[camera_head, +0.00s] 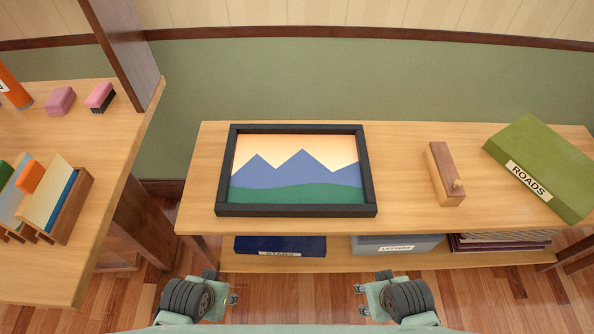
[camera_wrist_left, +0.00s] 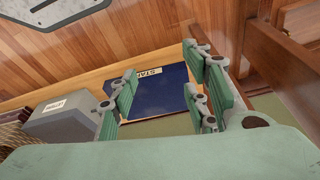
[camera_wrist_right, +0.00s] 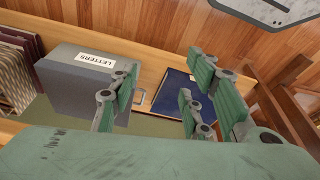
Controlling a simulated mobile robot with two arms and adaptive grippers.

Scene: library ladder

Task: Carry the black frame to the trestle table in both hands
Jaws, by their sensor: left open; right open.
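The black frame (camera_head: 370,180) lies flat on a light wooden bench (camera_head: 400,150), around a picture of blue mountains and a green hill. My left gripper (camera_head: 222,290) is open and empty, in front of the bench near the frame's left end. My right gripper (camera_head: 372,290) is open and empty, in front of the bench near its right end. Both are apart from the frame. The wrist views show the open fingers of my left gripper (camera_wrist_left: 162,95) and right gripper (camera_wrist_right: 160,100), not the frame. I cannot tell which surface is the trestle table.
A wooden block (camera_head: 442,175) and a green ROADS binder (camera_head: 540,165) lie right of the frame. A blue box (camera_head: 280,245) and grey LETTERS box (camera_head: 398,244) sit on the shelf below. Another wooden surface (camera_head: 110,150) with a post (camera_head: 125,45) stands left.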

